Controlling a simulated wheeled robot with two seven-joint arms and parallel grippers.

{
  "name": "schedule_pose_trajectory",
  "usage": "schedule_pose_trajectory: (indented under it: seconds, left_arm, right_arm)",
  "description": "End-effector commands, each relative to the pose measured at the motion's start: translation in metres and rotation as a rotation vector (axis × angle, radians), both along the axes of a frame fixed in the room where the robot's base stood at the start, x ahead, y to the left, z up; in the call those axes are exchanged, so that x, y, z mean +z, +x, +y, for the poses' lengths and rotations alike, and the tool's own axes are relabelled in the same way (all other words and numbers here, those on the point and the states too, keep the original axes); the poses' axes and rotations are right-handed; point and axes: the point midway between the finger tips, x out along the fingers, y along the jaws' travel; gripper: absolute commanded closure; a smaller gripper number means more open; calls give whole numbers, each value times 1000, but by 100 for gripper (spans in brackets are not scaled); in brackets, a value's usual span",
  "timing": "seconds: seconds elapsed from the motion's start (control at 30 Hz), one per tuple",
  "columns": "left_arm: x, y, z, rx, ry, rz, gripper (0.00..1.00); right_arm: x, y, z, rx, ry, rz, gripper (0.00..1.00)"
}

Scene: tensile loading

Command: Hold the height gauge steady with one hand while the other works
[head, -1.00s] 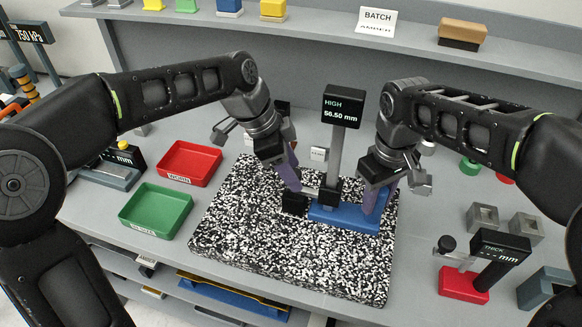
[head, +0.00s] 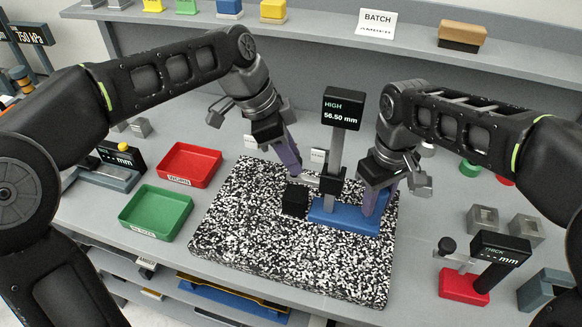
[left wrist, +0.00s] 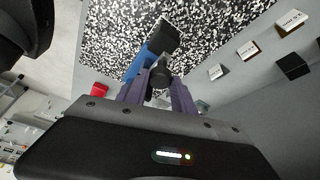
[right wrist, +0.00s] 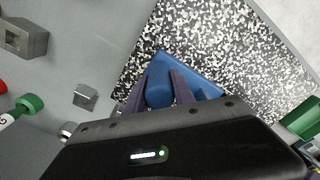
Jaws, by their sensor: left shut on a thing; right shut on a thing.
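The height gauge has a blue base (head: 342,218), a grey column (head: 336,152) and a black display (head: 343,108) reading HIGH 56.50 mm. It stands upright on a speckled slab (head: 250,245). My right gripper (head: 374,205) is shut on the base's raised blue part, seen between its fingers in the right wrist view (right wrist: 158,85). My left gripper (head: 294,168) is shut on a dark part of the gauge (left wrist: 160,74) near the black slider (head: 331,180); the exact contact is partly hidden. A black block (head: 294,199) sits on the slab below the slider's arm, left of the base.
A red tray (head: 188,178) and a green tray (head: 134,222) lie left of the slab. A red-based thickness gauge (head: 464,287) and grey blocks (head: 482,218) stand at the right. A shelf with a BATCH card (head: 376,22) runs behind. The slab's front is clear.

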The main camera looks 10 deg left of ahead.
Motion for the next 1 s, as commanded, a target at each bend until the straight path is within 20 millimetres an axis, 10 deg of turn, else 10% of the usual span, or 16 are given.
schedule_pose_trajectory:
  seconds: [0.2, 0.53, 0.57, 1.0]
  left_arm:
    - [50, 1, -1, 1, -3, -9, 100]
    - [57, 0, -1, 1, -4, -9, 100]
    - [57, 0, -1, 1, -4, -9, 69]
    - [55, 0, 0, 2, -2, -4, 49]
  right_arm:
    - [-1, 0, -1, 1, -3, 2, 100]
    - [-1, -1, -1, 0, -4, 4, 100]
    - [-1, -1, -2, 0, -4, 4, 100]
    - [-1, -1, -1, 0, -2, 4, 100]
